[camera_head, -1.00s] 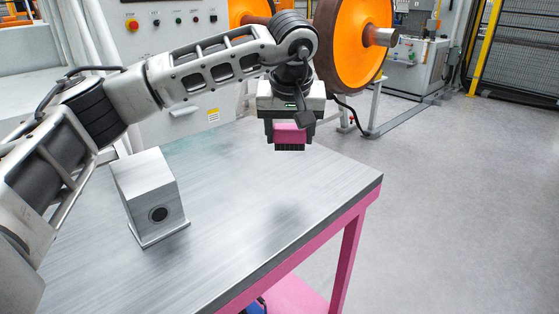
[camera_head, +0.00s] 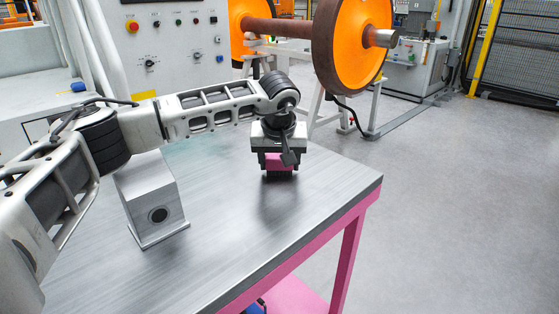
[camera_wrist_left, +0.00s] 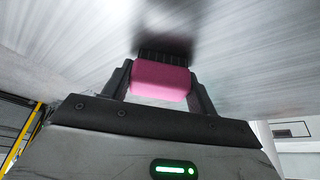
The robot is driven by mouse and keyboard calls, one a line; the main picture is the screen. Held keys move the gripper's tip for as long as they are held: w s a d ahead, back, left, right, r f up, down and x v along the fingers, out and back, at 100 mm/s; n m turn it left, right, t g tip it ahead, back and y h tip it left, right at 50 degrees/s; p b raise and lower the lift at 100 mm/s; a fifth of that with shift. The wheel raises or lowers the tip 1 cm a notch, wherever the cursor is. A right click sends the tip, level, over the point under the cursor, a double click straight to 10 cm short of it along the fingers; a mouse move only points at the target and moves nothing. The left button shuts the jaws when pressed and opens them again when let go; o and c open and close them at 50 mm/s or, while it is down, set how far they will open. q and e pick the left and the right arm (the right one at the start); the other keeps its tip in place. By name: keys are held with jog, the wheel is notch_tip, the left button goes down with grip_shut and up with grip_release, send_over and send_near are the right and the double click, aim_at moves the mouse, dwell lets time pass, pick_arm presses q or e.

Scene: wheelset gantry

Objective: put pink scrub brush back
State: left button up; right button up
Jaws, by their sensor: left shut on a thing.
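The pink scrub brush (camera_head: 279,161) has a pink block body and dark bristles that point down. My left gripper (camera_head: 279,167) is shut on the brush body and holds it bristles down over the far part of the metal tabletop (camera_head: 250,235). In the left wrist view the brush (camera_wrist_left: 160,80) sits between the two dark fingers, with its bristles close to the tabletop. I cannot tell whether the bristles touch it. My right gripper is not in view.
A grey metal block with a round dark hole (camera_head: 152,197) stands on the table's left part. The table has pink legs and edge. Orange wheels on a brown axle (camera_head: 353,45) stand behind the table. The tabletop's middle and right are clear.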

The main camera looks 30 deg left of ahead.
pick_arm(q)
jog(key=o, duration=0.9)
jog(key=v, duration=1.2)
jog(key=shift+r, duration=0.1)
